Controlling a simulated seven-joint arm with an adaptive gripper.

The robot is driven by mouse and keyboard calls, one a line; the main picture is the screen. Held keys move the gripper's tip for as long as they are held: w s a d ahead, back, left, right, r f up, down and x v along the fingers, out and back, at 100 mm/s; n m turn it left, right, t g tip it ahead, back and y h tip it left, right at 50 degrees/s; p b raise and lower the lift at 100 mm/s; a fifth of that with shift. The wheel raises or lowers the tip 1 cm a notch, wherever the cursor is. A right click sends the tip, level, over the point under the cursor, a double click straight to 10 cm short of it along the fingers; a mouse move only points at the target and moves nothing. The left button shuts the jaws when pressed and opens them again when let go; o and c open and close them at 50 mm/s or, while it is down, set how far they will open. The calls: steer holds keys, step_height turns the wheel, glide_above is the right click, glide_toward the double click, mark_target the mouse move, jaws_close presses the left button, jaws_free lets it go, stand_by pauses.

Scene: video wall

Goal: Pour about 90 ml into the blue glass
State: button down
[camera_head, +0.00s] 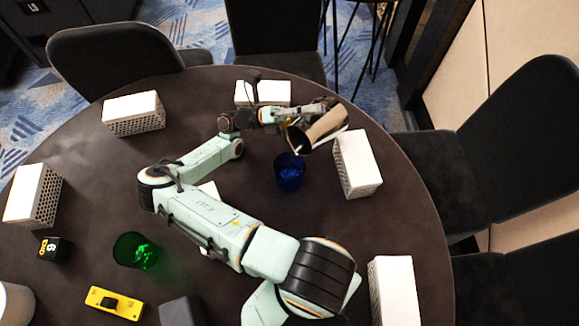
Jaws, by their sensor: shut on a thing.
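The blue glass (290,171) stands upright on the round dark table, right of the middle. My gripper (318,108) is above and behind it, shut on a tan cylindrical container (325,123). The container is tilted steeply, with its dark open mouth low at the left, just above the blue glass's far rim. I cannot make out any stream or the level in the glass. My fingertips are partly hidden by the container and small in view.
White perforated boxes stand around the table (400,215), one (357,164) close right of the blue glass. A green glass (136,250), black cube (56,249) and yellow device (113,303) are at left. Dark chairs (500,150) surround the table.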

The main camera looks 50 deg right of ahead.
mark_target(334, 104)
steer(key=shift+s+d+r+n+t+h, duration=0.15)
steer(key=shift+d+n+t, duration=0.1)
steer(key=shift+d+n, duration=0.3)
steer(key=shift+d+r+n+t+h, duration=0.1)
steer(key=shift+d+r+n+t, duration=0.15)
steer(key=shift+d, duration=0.4)
steer(key=shift+s+d+r+n+t+h, duration=0.1)
steer(key=shift+d+n+t, duration=0.2)
steer(key=shift+d+n, duration=0.25)
steer(key=shift+d+r+n+t+b, duration=0.15)
steer(key=shift+d+n+t+b, duration=0.05)
steer(key=shift+d+n+t, duration=0.25)
steer(key=shift+d+r+n+t+b, duration=0.15)
steer(key=shift+d+n+t, duration=0.15)
steer(key=shift+n, duration=0.2)
steer(key=shift+d+r+n+t, duration=0.15)
steer(key=shift+d+n+t, duration=0.5)
steer(key=shift+n, duration=0.25)
steer(key=shift+s+d+r+n+t, duration=0.1)
steer(key=shift+d+n+t, duration=0.2)
steer(key=shift+d+n, duration=0.15)
steer(key=d+f+n+t+y+b, duration=0.2)
steer(key=d+f+n+t+y, duration=0.2)
steer(key=d, duration=0.4)
steer(key=shift+s+d+f+n+y, duration=0.3)
steer(key=shift+f+n+y, duration=0.25)
steer(key=shift+n, duration=0.7)
